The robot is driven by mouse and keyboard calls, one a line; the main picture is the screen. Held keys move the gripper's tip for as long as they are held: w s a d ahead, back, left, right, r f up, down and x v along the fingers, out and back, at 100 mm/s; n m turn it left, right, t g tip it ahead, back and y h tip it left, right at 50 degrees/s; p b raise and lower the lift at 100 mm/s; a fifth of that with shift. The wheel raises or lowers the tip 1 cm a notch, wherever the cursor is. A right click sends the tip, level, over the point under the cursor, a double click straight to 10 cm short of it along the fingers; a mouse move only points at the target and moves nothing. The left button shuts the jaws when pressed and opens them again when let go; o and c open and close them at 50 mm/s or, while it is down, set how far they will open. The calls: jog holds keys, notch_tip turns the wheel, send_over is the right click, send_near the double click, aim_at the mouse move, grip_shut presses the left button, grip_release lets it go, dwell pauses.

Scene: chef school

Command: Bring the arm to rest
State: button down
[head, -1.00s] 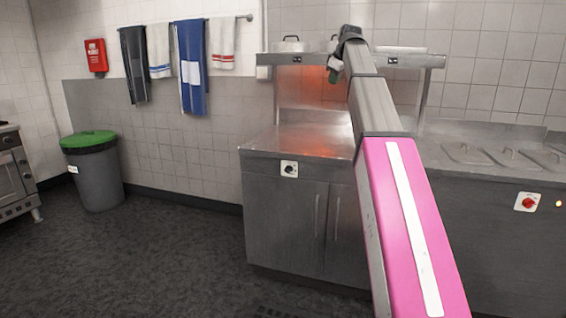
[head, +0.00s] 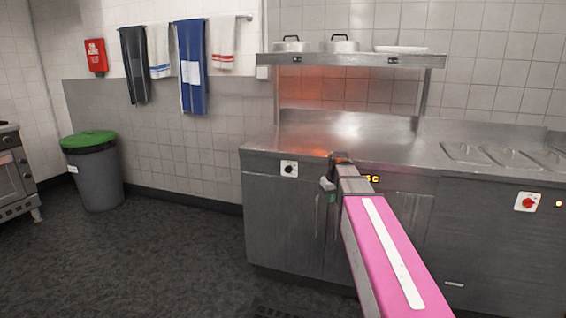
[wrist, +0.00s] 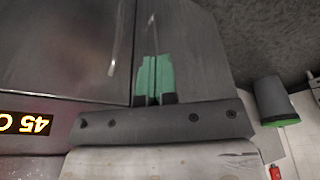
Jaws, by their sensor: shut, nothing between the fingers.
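My gripper (head: 331,197) is at the end of my arm, in front of the steel cabinet doors and just below the counter's front edge. Its green fingertips are together in the wrist view (wrist: 155,76), with nothing held between them. My pink and grey arm reaches forward from the lower right of the head view. The fingers show against the cabinet front (wrist: 70,45); the exact gap to it cannot be told.
The steel counter (head: 300,145) has a heated shelf (head: 350,60) above it, with two lidded pots and a white tray. Lidded pans (head: 475,153) are at right. A grey bin (head: 95,180) with green lid stands left. Dark floor is clear between bin and cabinet.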

jog(key=s+f+m+g+h, duration=0.1)
jog(key=s+f+m, duration=0.3)
jog(key=s+f, duration=1.7)
jog(key=shift+s+f+g, duration=0.2)
jog(key=shift+f+g, duration=0.25)
jog(key=shift+g, duration=0.35)
